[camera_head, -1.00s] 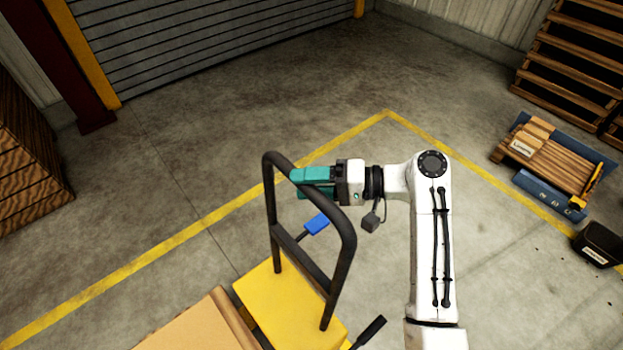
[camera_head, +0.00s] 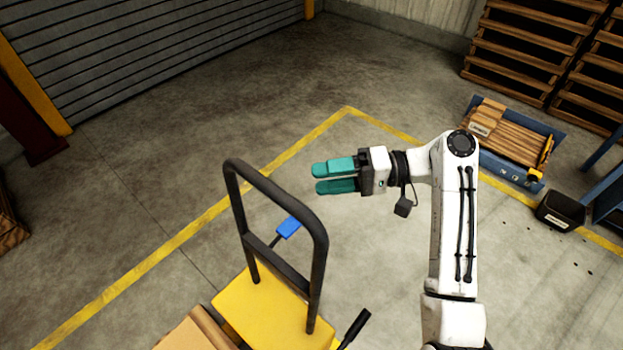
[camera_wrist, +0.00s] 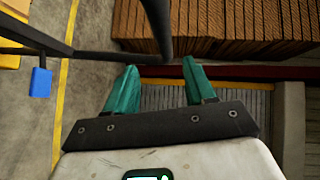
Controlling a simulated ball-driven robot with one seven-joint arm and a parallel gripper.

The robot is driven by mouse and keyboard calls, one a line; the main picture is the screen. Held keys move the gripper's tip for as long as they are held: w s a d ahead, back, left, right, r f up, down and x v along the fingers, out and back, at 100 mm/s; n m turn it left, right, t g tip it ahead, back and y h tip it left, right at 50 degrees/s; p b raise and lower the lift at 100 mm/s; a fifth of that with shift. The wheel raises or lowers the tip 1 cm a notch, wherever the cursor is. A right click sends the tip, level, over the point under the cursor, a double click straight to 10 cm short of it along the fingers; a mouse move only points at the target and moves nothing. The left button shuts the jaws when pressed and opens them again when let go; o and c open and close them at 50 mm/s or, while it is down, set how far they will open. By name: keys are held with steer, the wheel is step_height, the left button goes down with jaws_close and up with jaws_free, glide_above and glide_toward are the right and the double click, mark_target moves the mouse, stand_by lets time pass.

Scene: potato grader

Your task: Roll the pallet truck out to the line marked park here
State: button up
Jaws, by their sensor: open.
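The pallet truck shows a yellow body (camera_head: 272,312) and an upright black tubular handle (camera_head: 262,180) in the head view. A blue pedal (camera_head: 288,227) sticks out beside it, and a black lever (camera_head: 355,326) is at its lower right. My gripper (camera_head: 316,178) is open and empty, its teal fingers pointing left, to the right of the handle's top bar and apart from it. In the wrist view the black handle (camera_wrist: 158,28) shows beyond the open fingers (camera_wrist: 158,82), and the blue pedal (camera_wrist: 40,83) is at left. No line marked park here can be read.
A yellow floor line (camera_head: 160,250) runs behind the truck and turns a corner. A shutter door (camera_head: 150,40) is at the back left. Stacked pallets (camera_head: 530,45), a blue platform with boards (camera_head: 525,165) and a black bin (camera_head: 560,211) stand at right. Floor between is clear.

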mark_target(269, 190)
steer(key=shift+d, duration=0.15)
steer(key=a+p, duration=0.1)
steer(key=a, duration=0.2)
steer(key=s+a+p, duration=0.1)
steer(key=a, duration=0.3)
steer(key=a+f+p, duration=0.1)
steer(key=a, duration=0.3)
steer(key=shift+s+a, duration=0.15)
steer(key=shift+s, duration=0.25)
steer(key=shift+c, duration=0.4)
jaws_close()
